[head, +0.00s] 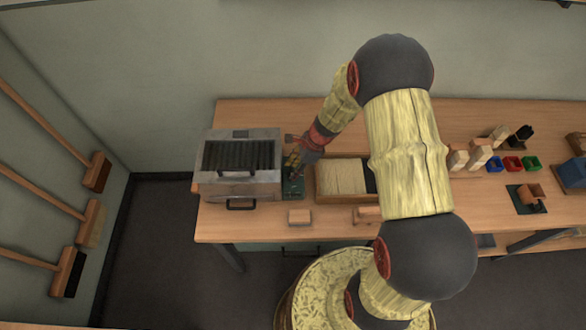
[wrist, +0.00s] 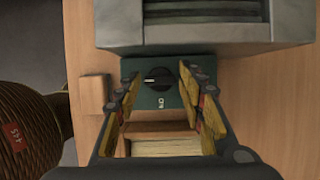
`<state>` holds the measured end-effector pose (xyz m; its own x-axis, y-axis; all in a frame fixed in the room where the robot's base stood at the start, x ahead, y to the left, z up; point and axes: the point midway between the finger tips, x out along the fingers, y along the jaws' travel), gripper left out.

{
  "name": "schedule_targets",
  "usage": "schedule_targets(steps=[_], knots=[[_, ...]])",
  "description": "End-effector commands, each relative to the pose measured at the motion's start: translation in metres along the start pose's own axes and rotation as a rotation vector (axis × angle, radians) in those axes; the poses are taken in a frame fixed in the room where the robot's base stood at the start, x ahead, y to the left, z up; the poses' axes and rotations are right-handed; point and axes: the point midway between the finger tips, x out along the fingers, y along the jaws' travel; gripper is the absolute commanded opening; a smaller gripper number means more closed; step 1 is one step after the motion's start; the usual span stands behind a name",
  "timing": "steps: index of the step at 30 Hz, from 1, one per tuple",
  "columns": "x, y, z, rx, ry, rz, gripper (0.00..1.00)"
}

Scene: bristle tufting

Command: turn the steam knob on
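The steam knob (wrist: 158,79) is a round black dial with a pale pointer mark, on a dark teal control box (wrist: 176,98). Its pointer lies sideways in the wrist view, toward the left. Small white lettering sits below the dial there. My gripper (wrist: 158,76) is open, with one finger on each side of the knob and a gap to it on both sides. In the head view the box (head: 293,190) shows right beside the grey metal steamer (head: 240,187), with my gripper (head: 295,158) over it; the knob is hidden there.
A wooden tray (head: 340,200) of pale bristle lies right of the box. A small wood block (head: 300,217) is in front. Coloured bins (head: 513,164) and wood blocks stand further right on the workbench (head: 260,225). Brooms (head: 92,220) hang on the left wall.

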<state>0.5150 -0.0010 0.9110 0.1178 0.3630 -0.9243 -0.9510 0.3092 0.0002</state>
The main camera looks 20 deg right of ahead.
Motion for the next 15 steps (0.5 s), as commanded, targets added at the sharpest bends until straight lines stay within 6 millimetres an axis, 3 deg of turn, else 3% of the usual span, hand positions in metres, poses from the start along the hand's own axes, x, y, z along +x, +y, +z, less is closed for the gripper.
schedule_targets(steps=[15], knots=[[-0.0001, 0.0002, 0.0000, 0.000, 0.000, 0.000, 0.08]])
